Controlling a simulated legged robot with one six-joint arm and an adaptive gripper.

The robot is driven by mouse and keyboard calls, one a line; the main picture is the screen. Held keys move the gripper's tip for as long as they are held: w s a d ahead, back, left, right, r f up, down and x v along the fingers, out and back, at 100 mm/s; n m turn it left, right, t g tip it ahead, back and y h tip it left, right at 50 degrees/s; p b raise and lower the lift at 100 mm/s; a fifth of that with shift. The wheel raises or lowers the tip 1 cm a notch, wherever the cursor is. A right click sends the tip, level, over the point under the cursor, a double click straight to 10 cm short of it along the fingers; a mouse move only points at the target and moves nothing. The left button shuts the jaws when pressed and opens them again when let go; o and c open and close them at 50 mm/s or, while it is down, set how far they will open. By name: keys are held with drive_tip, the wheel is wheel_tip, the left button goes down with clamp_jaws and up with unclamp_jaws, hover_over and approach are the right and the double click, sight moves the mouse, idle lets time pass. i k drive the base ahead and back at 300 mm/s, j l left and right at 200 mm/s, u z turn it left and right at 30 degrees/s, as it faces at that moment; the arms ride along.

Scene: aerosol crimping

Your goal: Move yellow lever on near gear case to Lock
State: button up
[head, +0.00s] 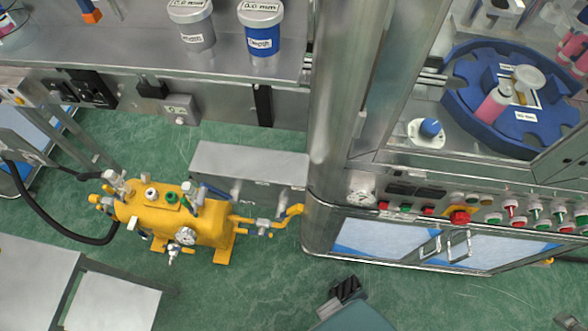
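No part that I can clearly name as a yellow lever with a Lock mark shows. A yellow tank-like unit (205,228) stands on the green floor at left, with a round gauge (185,236), small valves and fittings on top. A yellow pipe (289,214) runs from its right side towards the steel machine. I cannot tell whether this unit is the near gear case. My gripper is not clearly in view. A dark blocky part (345,289) shows at the bottom edge; I cannot tell what it is.
A grey metal box (250,165) stands behind the yellow unit. The steel machine (335,130) fills the right, with a control panel (480,212) of buttons and gauges. A bench (130,45) with lidded cups crosses the top. Green floor (265,285) is open at bottom centre.

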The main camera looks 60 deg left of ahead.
sight(282, 212)
drive_tip(key=u, duration=2.6)
